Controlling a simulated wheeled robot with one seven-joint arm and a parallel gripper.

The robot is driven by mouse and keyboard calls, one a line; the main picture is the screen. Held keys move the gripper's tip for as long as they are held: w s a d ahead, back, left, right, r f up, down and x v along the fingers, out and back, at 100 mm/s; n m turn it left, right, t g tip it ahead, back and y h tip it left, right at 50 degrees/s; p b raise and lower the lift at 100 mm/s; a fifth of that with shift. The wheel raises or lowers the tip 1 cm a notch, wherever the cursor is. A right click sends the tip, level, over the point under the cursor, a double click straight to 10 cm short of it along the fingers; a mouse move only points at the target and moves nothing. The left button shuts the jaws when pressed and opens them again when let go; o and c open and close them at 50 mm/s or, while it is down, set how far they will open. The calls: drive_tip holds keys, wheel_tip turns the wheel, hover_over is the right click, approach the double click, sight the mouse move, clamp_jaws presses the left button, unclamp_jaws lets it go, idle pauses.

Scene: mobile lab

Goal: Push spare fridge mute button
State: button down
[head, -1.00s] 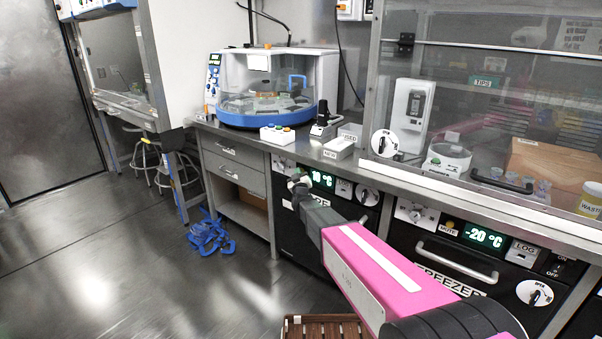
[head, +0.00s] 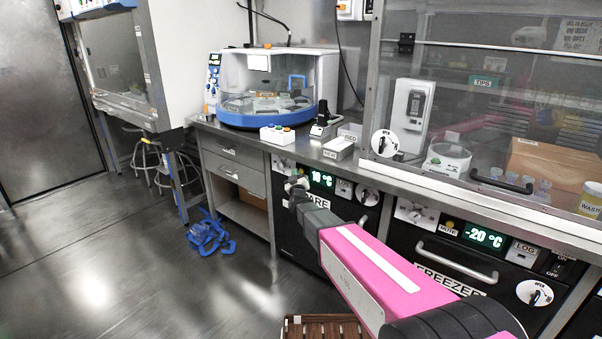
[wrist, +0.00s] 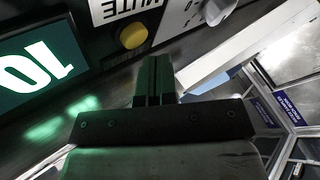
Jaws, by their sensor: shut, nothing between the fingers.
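The spare fridge (head: 310,238) is a dark unit under the bench with a green display (head: 322,180) that reads 10 °C. In the wrist view its mute button (wrist: 133,36) is a round yellow button beside the MUTE label. My gripper (wrist: 153,58) is shut and empty, with its fingertips close to the button, just to its right and below in the picture. I cannot tell whether they touch the panel.
The freezer (head: 470,262) to the right has its own yellow mute button (head: 449,225), a handle (head: 457,258) and a -20 °C display. The bench edge (head: 400,182) overhangs the panels. A blue tangled object (head: 209,236) lies on the floor at the left, where much floor is clear.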

drive_tip(key=s+a, duration=0.1)
drive_tip(key=s, duration=0.1)
drive_tip(key=s+a, duration=0.2)
idle(0.4)
idle(0.5)
drive_tip(key=s+d+f+m+g, duration=0.2)
drive_tip(key=s+d+f+g, duration=0.8)
drive_tip(key=d+g, duration=0.15)
drive_tip(key=s+d+f+m+g, duration=0.1)
drive_tip(key=s+d+g, duration=0.2)
drive_tip(key=s, duration=0.4)
drive_tip(key=s+d+f+m+g+h, duration=0.1)
drive_tip(key=s+d+m+g, duration=0.1)
drive_tip(key=s+d, duration=0.3)
drive_tip(key=s+d+f+m+g, duration=0.1)
drive_tip(key=s+d+g, duration=0.4)
drive_tip(key=s, duration=0.5)
drive_tip(key=shift+m+h, duration=0.3)
drive_tip(key=shift+h, duration=0.1)
